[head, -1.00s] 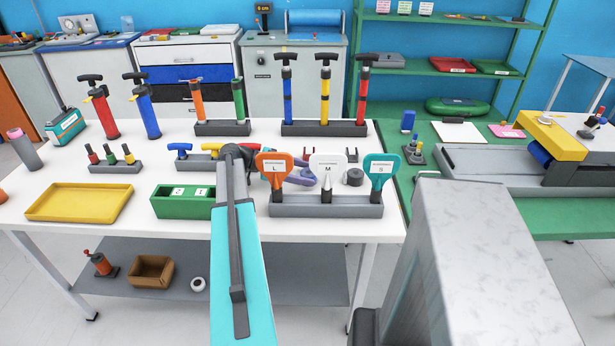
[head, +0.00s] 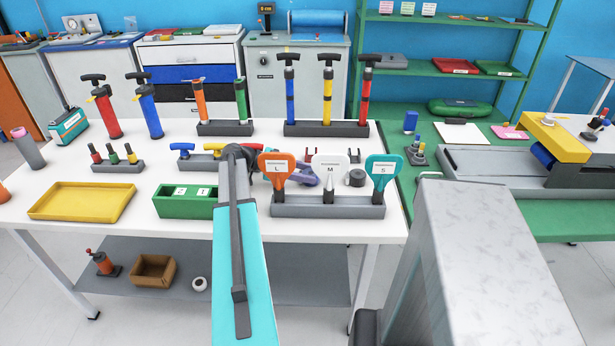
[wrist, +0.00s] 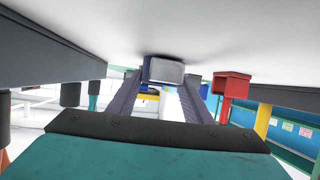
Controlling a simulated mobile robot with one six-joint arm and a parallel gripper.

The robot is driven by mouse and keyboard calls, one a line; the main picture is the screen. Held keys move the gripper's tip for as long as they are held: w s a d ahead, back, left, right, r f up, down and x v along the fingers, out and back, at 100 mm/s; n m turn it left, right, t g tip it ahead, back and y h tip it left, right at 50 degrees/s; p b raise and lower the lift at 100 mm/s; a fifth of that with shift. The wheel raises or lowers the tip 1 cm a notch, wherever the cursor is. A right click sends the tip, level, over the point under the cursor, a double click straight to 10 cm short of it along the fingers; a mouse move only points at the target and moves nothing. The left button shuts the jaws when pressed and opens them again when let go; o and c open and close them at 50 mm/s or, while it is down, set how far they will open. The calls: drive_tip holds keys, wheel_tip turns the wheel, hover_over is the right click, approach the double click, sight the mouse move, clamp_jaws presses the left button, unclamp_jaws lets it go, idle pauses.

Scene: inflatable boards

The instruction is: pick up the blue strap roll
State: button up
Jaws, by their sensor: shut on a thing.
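My gripper (wrist: 162,95) reaches in low over the white table, its two grey-purple fingers closed on a small piece at their tips. That piece, taken as the blue strap roll (wrist: 164,71), shows a grey face with dark edges and touches or nearly touches the table top. Some blue shows just beside it. In the head view my gripper (head: 306,176) is a small lavender shape behind the orange and white paddles, and the roll cannot be made out there.
The grey stand (head: 328,207) with orange, white and teal paddles is in front of my gripper. A dark roll (head: 357,178) lies to its right, a red clip (head: 311,153) behind. The pump rack (head: 326,129) is farther back. A green box (head: 187,206) stands left of my arm.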

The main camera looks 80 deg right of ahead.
sight(305, 173)
drive_tip(key=shift+r, duration=0.15)
wheel_tip(305, 173, up, 10)
drive_tip(key=b, duration=0.2)
idle(0.5)
idle(0.5)
